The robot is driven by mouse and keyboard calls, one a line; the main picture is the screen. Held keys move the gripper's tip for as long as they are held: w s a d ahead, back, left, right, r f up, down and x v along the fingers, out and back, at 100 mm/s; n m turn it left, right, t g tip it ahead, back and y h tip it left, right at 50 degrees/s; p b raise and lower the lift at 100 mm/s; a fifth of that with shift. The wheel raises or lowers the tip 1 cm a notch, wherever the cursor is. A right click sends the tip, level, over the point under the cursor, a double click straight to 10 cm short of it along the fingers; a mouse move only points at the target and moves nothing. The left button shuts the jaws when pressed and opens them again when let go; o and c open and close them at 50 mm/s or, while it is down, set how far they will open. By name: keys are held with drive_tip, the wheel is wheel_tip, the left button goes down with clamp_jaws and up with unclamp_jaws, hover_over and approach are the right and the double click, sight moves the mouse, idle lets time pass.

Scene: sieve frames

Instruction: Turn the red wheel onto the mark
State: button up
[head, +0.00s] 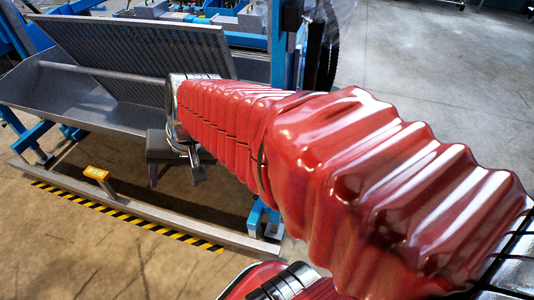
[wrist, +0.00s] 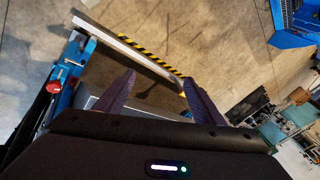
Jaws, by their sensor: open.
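In the wrist view a small red part (wrist: 55,87), which looks like the red wheel, sits on the blue frame post at the left. It is too small to tell its turn angle, and I cannot make out the mark. My gripper (wrist: 158,80) is open, its two dark fingers spread wide with nothing between them. The red part is left of the fingers and apart from them. In the head view I cannot find the wheel; my red-sleeved arm covers much of the right and centre.
A grey metal trough (head: 95,110) with a perforated sieve panel (head: 140,55) stands on blue supports. Open concrete floor (head: 440,70) lies at the upper right.

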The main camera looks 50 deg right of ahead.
drive_tip(key=w+d+f+m+t, duration=0.1)
drive_tip(key=w+d+f+m, duration=0.3)
drive_tip(key=d, duration=0.4)
drive_tip(key=w+d+f+m+t+y, duration=0.1)
drive_tip(key=d+f+m, duration=0.3)
drive_tip(key=d+m, duration=0.25)
drive_tip(key=w+d+f+m, duration=0.3)
drive_tip(key=d+f+m, duration=0.15)
drive_tip(key=d, duration=0.35)
drive_tip(key=s+d+f+m+t+h, duration=0.1)
drive_tip(key=s+d+f+m, duration=0.3)
drive_tip(key=d, duration=0.3)
drive_tip(key=s+d+f+m+h, duration=0.1)
drive_tip(key=s+d+f+m, duration=0.2)
drive_tip(key=d+f+m, duration=0.2)
drive_tip(key=s+d+f+m+t+h, duration=0.1)
drive_tip(key=s+d+f+m, duration=0.3)
drive_tip(key=d+f, duration=0.4)
drive_tip(key=shift+s+d+m+t, duration=0.3)
drive_tip(key=shift+d+m, duration=0.3)
drive_tip(key=shift+d, duration=0.65)
drive_tip(key=x, duration=1.4)
